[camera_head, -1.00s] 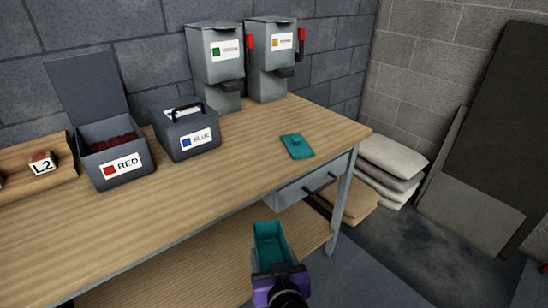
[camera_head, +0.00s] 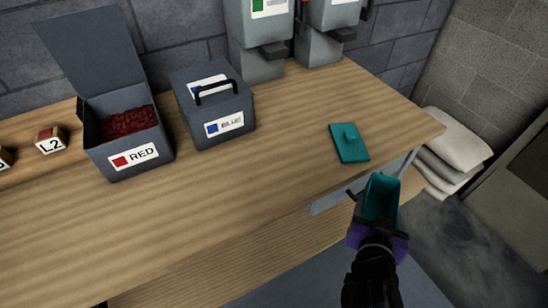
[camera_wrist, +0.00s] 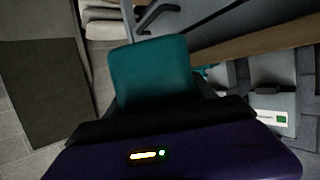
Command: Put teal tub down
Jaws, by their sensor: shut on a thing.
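The teal tub (camera_head: 381,197) is open-topped and held in front of the table's front edge, near the right corner. My gripper (camera_head: 378,226), purple and black, is shut on it. In the wrist view the tub (camera_wrist: 150,72) fills the middle, beyond the purple gripper body; the fingertips are mostly hidden there. A flat teal lid (camera_head: 349,143) with a small knob lies on the tabletop, just behind the tub. The inside of the tub looks empty, but its bottom is dark.
The wooden table (camera_head: 250,190) has free room left of the lid. An open RED box (camera_head: 130,150) with red pieces and a closed BLUE box (camera_head: 215,115) stand at the back. Two grey dispensers (camera_head: 258,45) stand by the wall. White sacks (camera_head: 450,145) lie right of the table.

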